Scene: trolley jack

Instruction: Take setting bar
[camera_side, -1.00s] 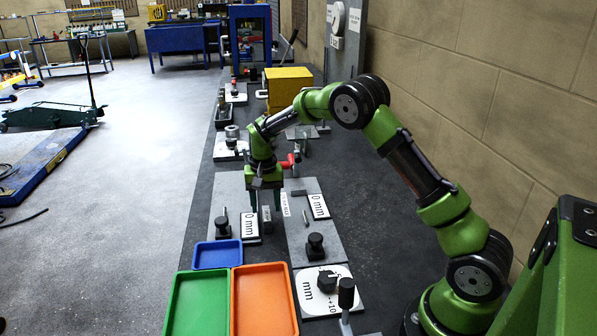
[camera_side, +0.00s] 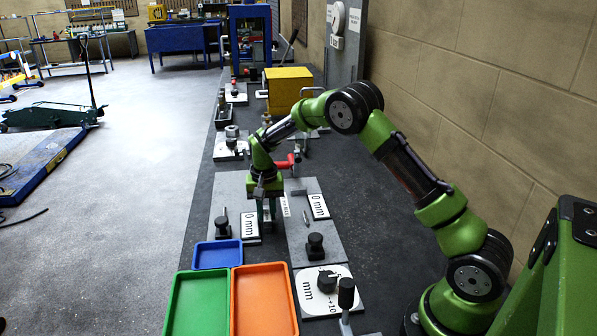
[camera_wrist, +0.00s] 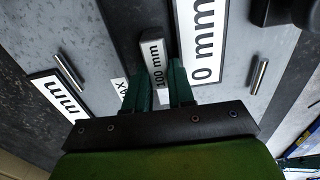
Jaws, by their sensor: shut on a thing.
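The setting bar (camera_wrist: 155,62) is a grey block with a white "100 mm" label in the wrist view. My gripper (camera_wrist: 163,75) is shut on it, with one green finger on each side. In the side view my gripper (camera_side: 268,218) points down at the grey plate, and the bar is mostly hidden between the fingers. I cannot tell whether the bar touches the plate.
Two "0 mm" plates (camera_side: 250,226) (camera_side: 318,206) flank the gripper. Black knobs (camera_side: 315,243) stand nearby on the grey plates. Blue (camera_side: 217,255), green (camera_side: 197,305) and orange (camera_side: 264,303) trays lie in front. A yellow box (camera_side: 289,88) stands further back.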

